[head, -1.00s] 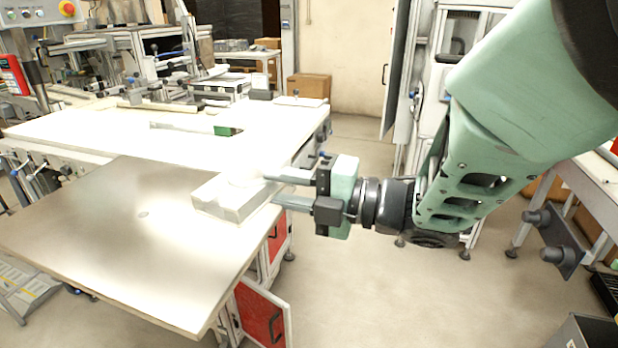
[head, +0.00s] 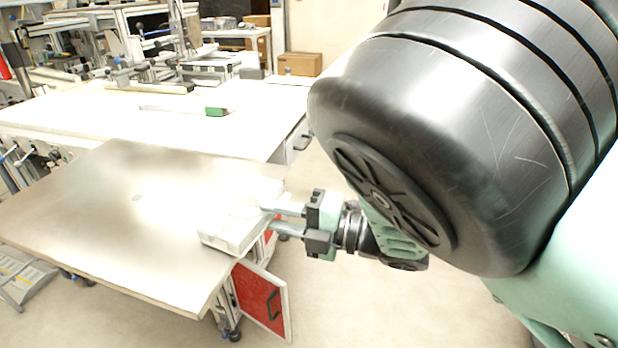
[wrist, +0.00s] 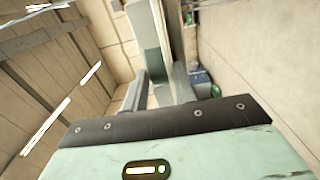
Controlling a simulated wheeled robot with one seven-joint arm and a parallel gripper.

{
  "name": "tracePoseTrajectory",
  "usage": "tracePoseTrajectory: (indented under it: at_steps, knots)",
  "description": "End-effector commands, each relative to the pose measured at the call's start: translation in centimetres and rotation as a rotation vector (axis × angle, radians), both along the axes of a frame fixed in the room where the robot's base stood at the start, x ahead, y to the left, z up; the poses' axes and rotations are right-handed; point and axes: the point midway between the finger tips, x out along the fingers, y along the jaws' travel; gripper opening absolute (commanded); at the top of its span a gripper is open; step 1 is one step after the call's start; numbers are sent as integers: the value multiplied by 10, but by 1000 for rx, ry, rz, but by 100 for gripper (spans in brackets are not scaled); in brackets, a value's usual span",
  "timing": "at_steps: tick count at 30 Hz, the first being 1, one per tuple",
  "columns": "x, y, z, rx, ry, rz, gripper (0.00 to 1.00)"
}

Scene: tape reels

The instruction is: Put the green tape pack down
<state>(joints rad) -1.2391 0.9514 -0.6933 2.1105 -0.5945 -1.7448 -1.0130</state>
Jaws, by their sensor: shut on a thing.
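My gripper (head: 268,217) is shut on a pale, box-shaped pack (head: 232,234) at the right edge of the near table. The pack looks almost white in the strong light, and no green shows on it in the head view. I cannot tell whether it rests on the table top or hangs just above it. In the wrist view my gripper's fingers (wrist: 158,92) point away, and a dark green patch (wrist: 153,62) shows between them. The pack's end nearest the fingers is partly hidden by them.
The near table (head: 100,225) has a wide, bare top to the left of the pack. Behind it, a white bench (head: 70,118) carries a small green item (head: 216,111). A red cabinet door (head: 262,298) stands open below the near table's right edge.

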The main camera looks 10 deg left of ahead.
Motion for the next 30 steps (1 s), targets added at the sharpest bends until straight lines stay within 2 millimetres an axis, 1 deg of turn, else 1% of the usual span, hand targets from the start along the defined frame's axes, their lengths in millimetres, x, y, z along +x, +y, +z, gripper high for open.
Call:
tracePoseTrajectory:
  at_steps: [4,8,9,10,11,18,22,26,30]
  knots:
    - [0,0,0,1,0,0,0]
    - [0,0,-4,1,0,-1,0]
    - [0,0,-3,0,0,0,38]
    - [0,0,-3,0,0,0,47]
    - [0,0,-3,0,0,0,49]
    - [0,0,-2,0,0,0,49]
    - [0,-1,2,-1,1,-1,49]
    - [0,-22,-1,-1,3,-6,49]
    - [-3,-52,-2,0,3,-6,49]
